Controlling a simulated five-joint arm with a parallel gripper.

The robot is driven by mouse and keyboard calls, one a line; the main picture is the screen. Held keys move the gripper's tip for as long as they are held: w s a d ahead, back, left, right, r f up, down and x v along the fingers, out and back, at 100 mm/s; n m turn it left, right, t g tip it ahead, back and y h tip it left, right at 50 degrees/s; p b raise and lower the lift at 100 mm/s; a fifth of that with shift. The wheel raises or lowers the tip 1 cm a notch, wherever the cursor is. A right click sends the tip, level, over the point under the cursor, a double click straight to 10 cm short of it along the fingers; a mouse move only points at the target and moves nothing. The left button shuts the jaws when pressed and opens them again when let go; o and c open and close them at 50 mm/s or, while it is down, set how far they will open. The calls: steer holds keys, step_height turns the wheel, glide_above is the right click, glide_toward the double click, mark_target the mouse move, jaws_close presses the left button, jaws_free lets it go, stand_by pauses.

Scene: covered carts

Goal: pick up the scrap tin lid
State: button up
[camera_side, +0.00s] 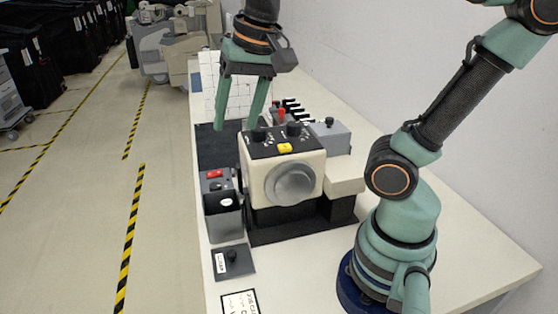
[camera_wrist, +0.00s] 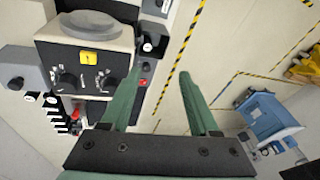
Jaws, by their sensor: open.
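A flat dark square lid (camera_side: 234,262) with a black knob and a small white label lies on the table near its left front edge; the label is too small to read. A dark open-looking tin (camera_side: 224,222) with a white label stands just behind it. In the wrist view, what looks like the lid (camera_wrist: 156,10) is at the top edge, partly cut off. My gripper (camera_side: 235,128) is open and empty, high above the table behind the lid, and apart from it. Its two green fingers also show in the wrist view (camera_wrist: 161,77).
A cream machine (camera_side: 257,170) with black knobs, a yellow button and a round dial stands right of the tin. A red-switch box (camera_side: 215,181) is behind the tin. A grey box (camera_side: 330,138) and several black handles stand farther back. The floor at left is open.

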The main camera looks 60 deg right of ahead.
steer(key=a+m+g, duration=0.2)
steer(key=a+m, duration=0.1)
steer(key=m, duration=0.2)
steer(key=m+g, duration=0.1)
steer(key=m, duration=0.5)
glide_above(231, 253)
steer(key=f, duration=2.2)
steer(key=shift+d+f, duration=0.2)
steer(key=shift+f, duration=0.05)
steer(key=shift+a+f, duration=0.15)
steer(key=shift+f, duration=2.85)
jaws_close()
